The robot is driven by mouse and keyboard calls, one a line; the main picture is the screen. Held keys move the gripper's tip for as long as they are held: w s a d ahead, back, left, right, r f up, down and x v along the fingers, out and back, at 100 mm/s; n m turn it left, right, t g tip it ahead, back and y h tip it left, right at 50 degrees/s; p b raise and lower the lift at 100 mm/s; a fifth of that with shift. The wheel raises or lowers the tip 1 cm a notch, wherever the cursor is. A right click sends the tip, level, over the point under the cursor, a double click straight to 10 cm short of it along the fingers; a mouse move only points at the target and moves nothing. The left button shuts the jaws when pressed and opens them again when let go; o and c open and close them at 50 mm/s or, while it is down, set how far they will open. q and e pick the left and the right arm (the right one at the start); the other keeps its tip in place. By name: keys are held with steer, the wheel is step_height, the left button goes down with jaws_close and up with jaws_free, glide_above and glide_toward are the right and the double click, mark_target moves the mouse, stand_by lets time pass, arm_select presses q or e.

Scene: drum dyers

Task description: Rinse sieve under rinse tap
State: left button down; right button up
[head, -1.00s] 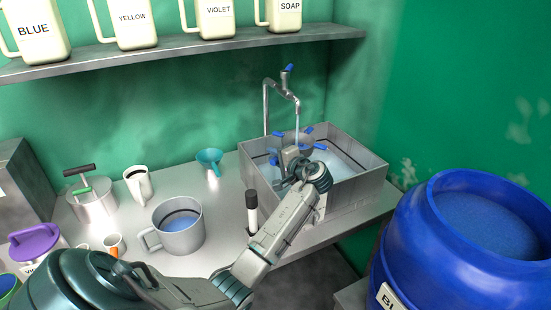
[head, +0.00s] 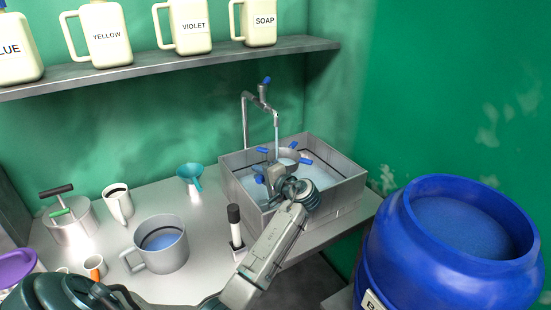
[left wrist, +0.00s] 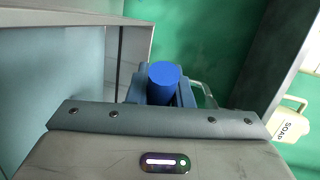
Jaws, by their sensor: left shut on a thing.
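The rinse tap (head: 260,101) stands behind the grey sink (head: 345,192), and a thin stream of water falls from its spout. The sieve (head: 287,157) is a small grey bowl with blue grips, inside the sink at the foot of the stream. I cannot tell whether the stream lands inside its rim. My left gripper (head: 277,177) reaches over the sink's front wall and is shut on a blue grip of the sieve. In the left wrist view the blue grip (left wrist: 163,76) shows end-on between the fingers. My right gripper is not in view.
A blue barrel (head: 385,250) of liquid stands at the right. A black-capped marker-like item (head: 234,218) stands before the sink. A shelf (head: 180,64) with labelled jugs runs above.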

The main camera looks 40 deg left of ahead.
arm_select(q)
steer(key=s+d+p, duration=0.2)
steer(key=s+d, duration=0.1)
steer(key=d, duration=0.5)
steer(key=shift+s+r, duration=0.2)
steer(key=shift+r, duration=0.2)
stand_by(0.3)
